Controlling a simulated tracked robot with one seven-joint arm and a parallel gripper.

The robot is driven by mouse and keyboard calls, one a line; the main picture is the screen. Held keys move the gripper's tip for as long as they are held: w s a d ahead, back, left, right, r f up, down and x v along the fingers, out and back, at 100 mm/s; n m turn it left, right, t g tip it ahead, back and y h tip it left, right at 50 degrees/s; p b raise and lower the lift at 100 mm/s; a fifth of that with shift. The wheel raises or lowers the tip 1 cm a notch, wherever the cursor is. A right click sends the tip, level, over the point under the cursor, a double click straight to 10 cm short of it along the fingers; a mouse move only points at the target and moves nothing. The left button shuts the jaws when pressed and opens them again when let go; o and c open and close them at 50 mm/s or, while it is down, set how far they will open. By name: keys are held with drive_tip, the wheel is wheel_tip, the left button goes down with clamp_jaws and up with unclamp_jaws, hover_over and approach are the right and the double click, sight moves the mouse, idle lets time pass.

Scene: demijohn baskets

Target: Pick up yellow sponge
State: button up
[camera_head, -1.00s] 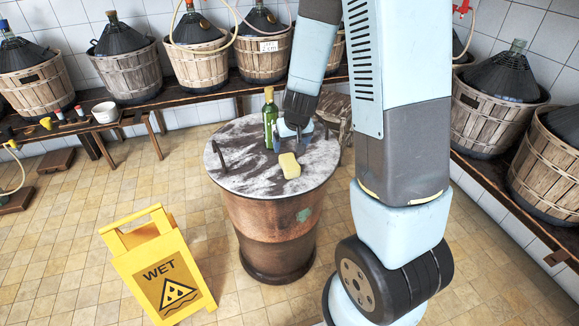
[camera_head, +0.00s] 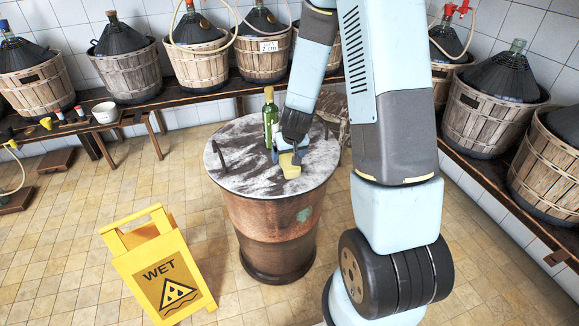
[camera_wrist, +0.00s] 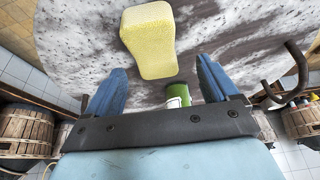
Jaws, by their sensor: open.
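The yellow sponge (camera_head: 289,167) lies on the marbled grey-white lid of the copper vat (camera_head: 262,182). In the wrist view the sponge (camera_wrist: 149,40) is in front of my gripper (camera_wrist: 158,82), roughly centred between the blue fingers and slightly beyond their tips. My gripper (camera_head: 292,151) is open and empty, low over the lid right at the sponge's far side in the head view. A green bottle (camera_head: 270,122) stands on the lid just behind and left of my gripper. Its green part (camera_wrist: 177,95) also shows between the fingers in the wrist view.
A dark handle (camera_head: 218,155) rises at the lid's left edge. A yellow wet-floor sign (camera_head: 165,275) stands on the tiles front left. Demijohns in wooden baskets (camera_head: 130,72) line benches along the walls. The lid's left part is clear.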

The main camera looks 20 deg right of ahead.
sight(288, 158)
drive_tip(key=shift+d+x, duration=0.15)
drive_tip(key=shift+x, duration=1.1)
drive_tip(key=shift+d+x, duration=0.15)
drive_tip(key=shift+x, duration=1.05)
drive_tip(key=shift+w, duration=0.2)
drive_tip(key=c, duration=1.1)
drive_tip(key=shift+r, duration=0.1)
